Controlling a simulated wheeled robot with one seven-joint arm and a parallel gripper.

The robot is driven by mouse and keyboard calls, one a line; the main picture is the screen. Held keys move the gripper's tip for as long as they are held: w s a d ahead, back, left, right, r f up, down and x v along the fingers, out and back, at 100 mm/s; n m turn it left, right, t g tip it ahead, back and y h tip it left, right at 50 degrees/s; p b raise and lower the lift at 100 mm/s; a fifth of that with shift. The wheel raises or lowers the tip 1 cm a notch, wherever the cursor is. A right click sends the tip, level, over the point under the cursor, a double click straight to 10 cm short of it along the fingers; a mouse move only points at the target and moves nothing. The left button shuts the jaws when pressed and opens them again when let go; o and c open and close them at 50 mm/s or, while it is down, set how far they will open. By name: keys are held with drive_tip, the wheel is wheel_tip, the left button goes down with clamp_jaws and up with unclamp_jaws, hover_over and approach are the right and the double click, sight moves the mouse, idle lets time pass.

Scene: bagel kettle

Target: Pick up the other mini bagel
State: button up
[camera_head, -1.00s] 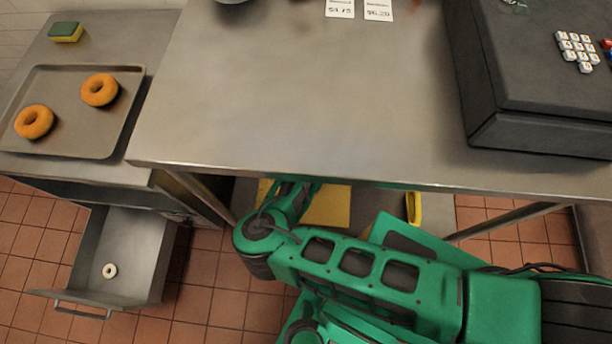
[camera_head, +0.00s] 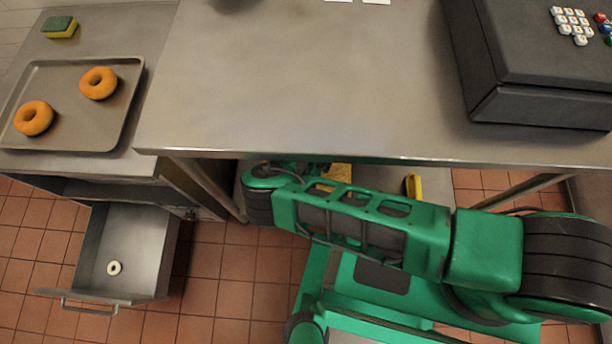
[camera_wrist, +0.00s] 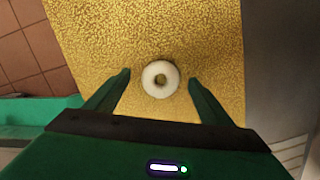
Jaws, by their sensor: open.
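In the wrist view a small white ring, a mini bagel (camera_wrist: 160,79), lies on a yellow speckled surface (camera_wrist: 195,35). My gripper (camera_wrist: 159,78) is open, with one finger on each side of this bagel and a gap on both sides. I cannot tell how far above the surface the fingertips are. Another small white mini bagel (camera_head: 114,268) lies in the open drawer (camera_head: 142,240) at the lower left of the head view. In the head view my gripper and the bagel near it are hidden under the table.
Two larger orange-brown bagels (camera_head: 98,83) lie on a metal tray (camera_head: 70,143) at the left, near a sponge (camera_head: 60,27). A steel table (camera_head: 300,80) with a black cash register (camera_head: 545,75) stands over my arm. A yellow item (camera_head: 413,186) shows beneath it.

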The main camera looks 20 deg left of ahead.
drive_tip(key=shift+f, duration=0.2)
drive_tip(key=c, duration=1.1)
drive_tip(key=shift+w, duration=0.1)
drive_tip(key=shift+r, duration=0.1)
